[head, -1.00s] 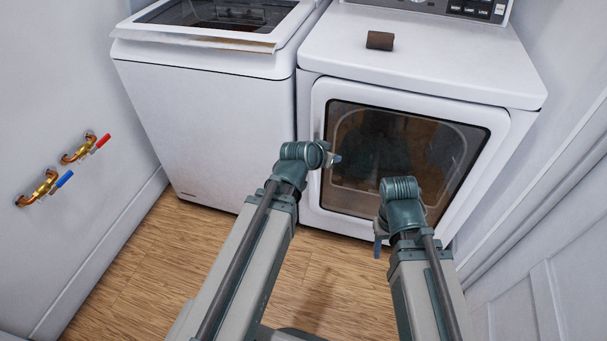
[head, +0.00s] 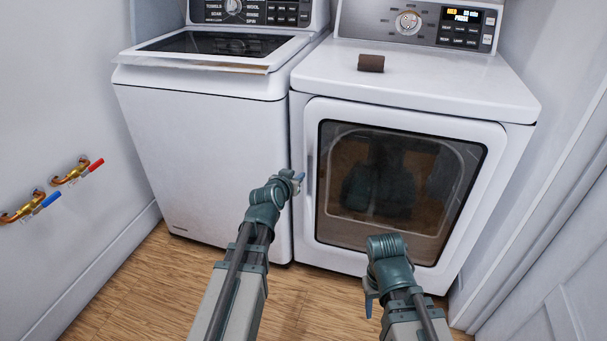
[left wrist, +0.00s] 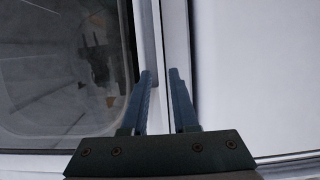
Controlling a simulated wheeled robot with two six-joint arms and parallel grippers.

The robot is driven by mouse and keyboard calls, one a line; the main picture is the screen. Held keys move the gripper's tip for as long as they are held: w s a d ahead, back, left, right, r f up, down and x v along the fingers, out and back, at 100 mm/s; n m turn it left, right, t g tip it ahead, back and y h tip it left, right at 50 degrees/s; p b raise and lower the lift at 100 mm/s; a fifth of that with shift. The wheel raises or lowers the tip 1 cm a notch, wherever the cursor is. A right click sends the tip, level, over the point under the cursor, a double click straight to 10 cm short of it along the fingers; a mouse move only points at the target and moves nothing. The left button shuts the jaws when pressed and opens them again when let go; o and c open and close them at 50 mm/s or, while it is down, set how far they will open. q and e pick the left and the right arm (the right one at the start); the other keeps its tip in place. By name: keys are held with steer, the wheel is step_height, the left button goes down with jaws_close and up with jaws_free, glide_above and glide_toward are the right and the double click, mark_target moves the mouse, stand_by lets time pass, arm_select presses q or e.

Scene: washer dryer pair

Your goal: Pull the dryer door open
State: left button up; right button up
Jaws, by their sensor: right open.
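The dryer door (head: 478,205) is white with a dark window (head: 395,185), on the front of the right-hand machine, and looks shut. Its upright handle (head: 309,172) is on the door's left edge. My left gripper (head: 299,180) is beside that edge, close to the handle. In the left wrist view its blue fingers (left wrist: 161,100) stand apart, with a pale strip of the door's edge showing between them; whether they touch the handle I cannot tell. My right gripper (head: 371,300) is open, low in front of the door, and its fingers are partly hidden.
The white washer (head: 200,150) stands left of the dryer. A small brown block (head: 371,63) lies on the dryer top. Pipe valves (head: 75,172) stick out of the left wall. A wall and panelled door (head: 560,300) are close on the right. Wooden floor (head: 120,290) is clear at lower left.

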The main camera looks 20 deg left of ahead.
mark_target(304, 169)
arm_select(q)
steer(key=b+x, duration=0.2)
steer(key=x, duration=0.7)
steer(key=shift+b, duration=0.4)
jaws_close()
stand_by(0.9)
